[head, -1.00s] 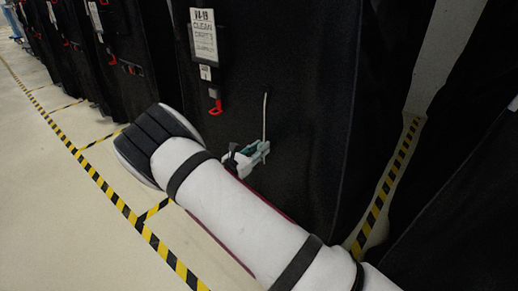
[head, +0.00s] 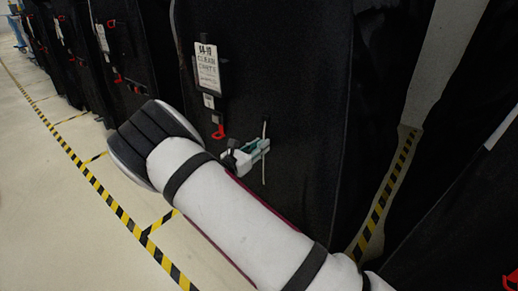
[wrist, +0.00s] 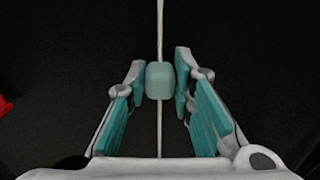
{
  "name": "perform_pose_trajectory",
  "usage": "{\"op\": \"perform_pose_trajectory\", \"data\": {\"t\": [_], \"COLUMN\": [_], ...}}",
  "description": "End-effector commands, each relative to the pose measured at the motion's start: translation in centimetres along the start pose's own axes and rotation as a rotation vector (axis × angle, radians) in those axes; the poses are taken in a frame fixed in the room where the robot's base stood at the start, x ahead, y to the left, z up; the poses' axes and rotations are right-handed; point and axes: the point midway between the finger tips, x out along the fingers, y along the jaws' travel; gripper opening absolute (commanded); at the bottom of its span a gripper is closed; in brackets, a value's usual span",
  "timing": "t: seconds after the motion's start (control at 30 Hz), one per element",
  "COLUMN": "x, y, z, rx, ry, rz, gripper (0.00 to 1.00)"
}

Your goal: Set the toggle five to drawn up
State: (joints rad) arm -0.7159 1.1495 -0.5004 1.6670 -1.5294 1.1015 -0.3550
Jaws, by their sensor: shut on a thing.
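A pale cord (head: 264,175) hangs on the front of a black covered cart (head: 300,80). In the wrist view, a rounded grey-teal toggle (wrist: 160,81) sits on the upright cord (wrist: 160,25). My gripper (wrist: 160,75) is shut on the toggle, one teal finger on each side. In the head view the toggle is hidden by the fingers. I cannot read a number five on it.
A white label (head: 207,68) and a red tag (head: 219,131) hang on the cart just left of the gripper. More black covered carts stand in a row at the far left. Yellow-black floor tape (head: 105,195) runs along open floor on the left.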

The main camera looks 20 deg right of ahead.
Motion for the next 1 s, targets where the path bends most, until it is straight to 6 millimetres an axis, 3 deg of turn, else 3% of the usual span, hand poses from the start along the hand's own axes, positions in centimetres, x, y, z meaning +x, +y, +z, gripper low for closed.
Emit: {"op": "perform_pose_trajectory", "data": {"t": [0.2,0.23,0.3,0.67,0.87,1.0], "x": [0.0,0.0,0.0,-0.3,-2.9,-5.8], "y": [0.1,0.1,0.1,0.0,0.1,0.1], "z": [-0.1,-0.1,-0.1,-0.1,-0.2,-0.2], "rx": [0.0,0.0,0.0,0.0,-0.001,0.0], "ry": [-0.001,-0.001,-0.001,0.0,0.001,0.001], "rz": [0.001,0.001,0.001,0.001,0.004,0.005], "gripper": [0.0,0.29,0.43,0.43,0.43,0.43]}}
